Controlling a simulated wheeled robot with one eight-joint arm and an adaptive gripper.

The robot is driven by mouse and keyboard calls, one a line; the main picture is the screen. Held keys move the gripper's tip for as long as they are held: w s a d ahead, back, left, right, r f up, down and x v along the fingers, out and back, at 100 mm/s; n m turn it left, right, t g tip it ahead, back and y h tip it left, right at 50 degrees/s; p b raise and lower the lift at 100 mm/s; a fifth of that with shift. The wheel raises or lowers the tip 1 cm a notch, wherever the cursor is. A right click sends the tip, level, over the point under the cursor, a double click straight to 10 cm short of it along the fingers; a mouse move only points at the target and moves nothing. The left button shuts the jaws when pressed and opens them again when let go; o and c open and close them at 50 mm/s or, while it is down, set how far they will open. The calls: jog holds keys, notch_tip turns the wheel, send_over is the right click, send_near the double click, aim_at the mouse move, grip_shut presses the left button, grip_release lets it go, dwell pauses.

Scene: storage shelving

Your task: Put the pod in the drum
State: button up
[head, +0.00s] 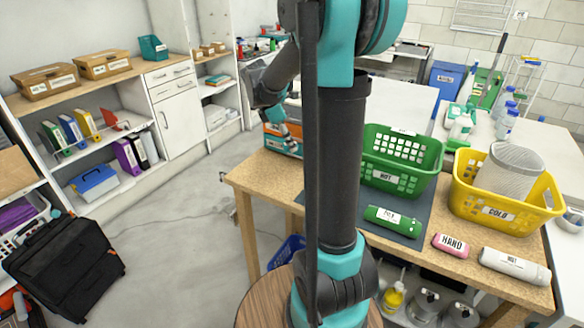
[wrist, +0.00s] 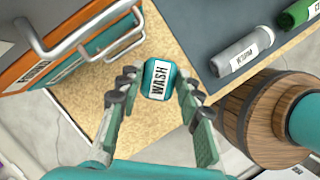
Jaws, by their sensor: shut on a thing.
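A teal pod (wrist: 157,82) with a white WASH label shows in the wrist view. My gripper (wrist: 156,92) is shut on it, one finger on each side, over the tan tabletop beside the orange and teal drawer box. I cannot tell whether the pod touches the table. In the head view my gripper (head: 290,146) is small at the far left of the table, and the pod is not clear there. A light mesh cylinder (head: 508,172), which looks like the drum, stands in the yellow COLD basket (head: 493,210) at the right.
The drawer box (head: 280,140) has protruding metal handles close to my gripper. A green HOT basket (head: 402,172) stands mid-table. A green labelled tube (head: 393,221), a pink HAND block (head: 450,244) and a white tube (head: 514,266) lie along the front. A grey tube (wrist: 241,52) lies on the dark mat.

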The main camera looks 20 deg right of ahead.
notch_tip(320, 180, down, 11)
jog(key=shift+r, duration=0.15)
dwell(0.4)
jog(key=o, duration=0.9)
